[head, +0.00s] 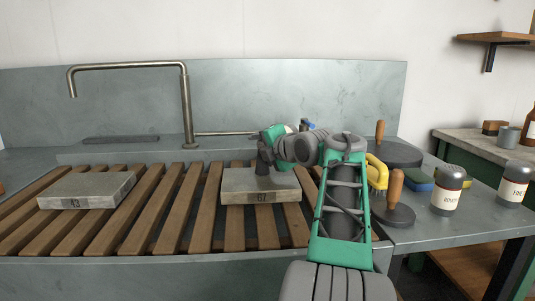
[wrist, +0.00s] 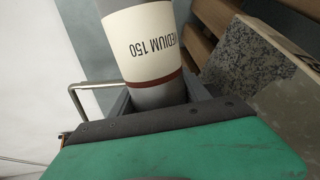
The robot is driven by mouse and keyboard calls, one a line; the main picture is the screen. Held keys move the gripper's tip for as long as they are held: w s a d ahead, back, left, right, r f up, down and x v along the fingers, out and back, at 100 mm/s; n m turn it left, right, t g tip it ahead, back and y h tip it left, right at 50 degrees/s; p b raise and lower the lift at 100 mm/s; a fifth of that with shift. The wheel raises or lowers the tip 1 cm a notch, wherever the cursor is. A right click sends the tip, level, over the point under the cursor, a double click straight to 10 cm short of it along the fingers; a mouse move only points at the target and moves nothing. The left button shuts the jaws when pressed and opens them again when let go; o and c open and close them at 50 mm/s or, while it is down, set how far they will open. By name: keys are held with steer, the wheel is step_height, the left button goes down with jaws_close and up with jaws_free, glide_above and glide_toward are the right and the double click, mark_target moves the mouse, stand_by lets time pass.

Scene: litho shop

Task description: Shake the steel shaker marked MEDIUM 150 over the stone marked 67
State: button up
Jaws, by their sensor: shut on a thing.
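The steel shaker (wrist: 147,45), with a cream label reading MEDIUM 150 and a dark red band, sits between my gripper's jaws in the wrist view. Its label reads upside down there, and its upper end is cut off by the frame. In the head view my gripper (head: 264,158) is over the stone marked 67 (head: 240,187), near its back edge. The shaker is mostly hidden there by my arm, so its tilt is unclear. The speckled stone (wrist: 250,62) also shows to the right of the shaker in the wrist view, apart from it.
Another stone, marked 43 (head: 85,190), lies left on the wooden slats (head: 160,220). A tall tap (head: 187,110) stands behind. To the right are two labelled shakers (head: 447,190) (head: 514,184), wooden-handled dark discs (head: 393,213), a yellow-handled brush (head: 377,172) and a blue-green sponge (head: 420,181).

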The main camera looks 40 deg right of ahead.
steer(key=shift+w+a+b, duration=0.5)
steer(key=shift+w+a, duration=0.1)
steer(key=shift+a, duration=0.3)
steer(key=shift+w+a+b, duration=0.5)
steer(key=shift+w+a, duration=0.1)
steer(key=shift+a, duration=0.25)
steer(key=shift+w+a+b, duration=0.5)
steer(key=shift+w+a, duration=0.1)
steer(key=shift+a, duration=0.45)
steer(key=shift+s+a+b, duration=0.4)
steer(key=shift+s+b, duration=0.25)
steer(key=shift+s+a+b, duration=0.35)
steer(key=shift+s+b, duration=0.25)
steer(key=shift+s+a+r, duration=0.1)
steer(key=shift+s+a, duration=0.1)
steer(key=shift+s, duration=0.1)
steer(key=shift+s+a, duration=0.6)
steer(key=shift+s, duration=0.25)
steer(key=shift+s+d+p, duration=0.4)
steer(key=shift+s+d, duration=0.6)
steer(key=shift+d, duration=0.5)
steer(key=shift+s+d+p, duration=0.4)
steer(key=shift+s+d, duration=0.6)
steer(key=shift+d, duration=0.45)
steer(key=shift+s+d+p, duration=0.4)
steer(key=shift+s+d, duration=0.6)
steer(key=shift+d, duration=0.5)
